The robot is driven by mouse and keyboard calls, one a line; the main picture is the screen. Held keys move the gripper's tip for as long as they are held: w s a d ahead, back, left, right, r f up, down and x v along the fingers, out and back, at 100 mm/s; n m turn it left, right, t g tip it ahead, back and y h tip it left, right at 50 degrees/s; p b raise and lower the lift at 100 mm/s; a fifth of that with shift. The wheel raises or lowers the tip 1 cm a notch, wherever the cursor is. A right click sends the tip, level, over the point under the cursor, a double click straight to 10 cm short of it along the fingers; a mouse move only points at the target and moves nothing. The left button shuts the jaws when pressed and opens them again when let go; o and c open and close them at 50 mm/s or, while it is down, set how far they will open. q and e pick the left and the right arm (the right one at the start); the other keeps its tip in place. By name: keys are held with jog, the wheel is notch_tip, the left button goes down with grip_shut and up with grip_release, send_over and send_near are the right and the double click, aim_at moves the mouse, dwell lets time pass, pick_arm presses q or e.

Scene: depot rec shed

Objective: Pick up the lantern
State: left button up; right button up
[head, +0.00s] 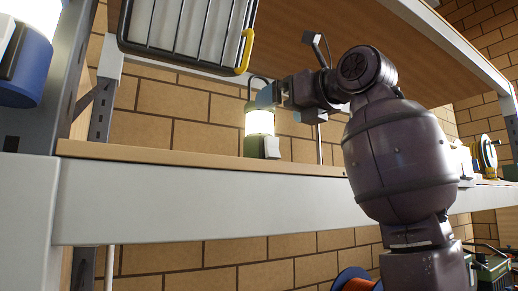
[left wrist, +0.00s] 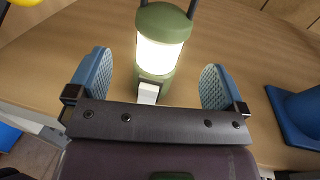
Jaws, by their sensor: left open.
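The lantern (head: 259,124), with a glowing white middle and green base and cap, stands upright on the wooden shelf (head: 180,152). A dark handle rises from its top. My left gripper (head: 281,106) is open beside the lantern's upper part in the head view. In the left wrist view the lantern (left wrist: 160,55) stands between the two blue finger pads of my left gripper (left wrist: 157,66), with a visible gap on each side. A white block (left wrist: 148,93) shows low on the lantern's front. My right gripper is not in view.
A dark wire rack (head: 190,45) with a yellow corner hangs above the lantern's left. A blue object (left wrist: 298,112) sits right of the gripper in the left wrist view. Grey shelf posts and a front beam (head: 200,205) frame the shelf. Wood left of the lantern is clear.

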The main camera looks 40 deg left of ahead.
aim_at(269, 112)
pick_arm(q)
jog(key=a, duration=0.3)
jog(key=shift+w, duration=0.15)
jog(key=shift+a+r+p, duration=0.15)
jog(key=shift+a+p, duration=0.25)
jog(key=shift+a, duration=0.05)
jog(key=a, duration=0.1)
jog(key=a+p, duration=0.1)
jog(key=a, duration=0.1)
jog(key=shift+w+a, duration=0.3)
jog(key=shift+w, duration=0.05)
jog(key=shift+a, duration=0.3)
jog(key=shift+d, duration=0.1)
jog(key=shift+c, duration=0.7)
jog(key=c, duration=1.5)
jog(key=shift+r, duration=0.1)
jog(key=shift+c, duration=0.2)
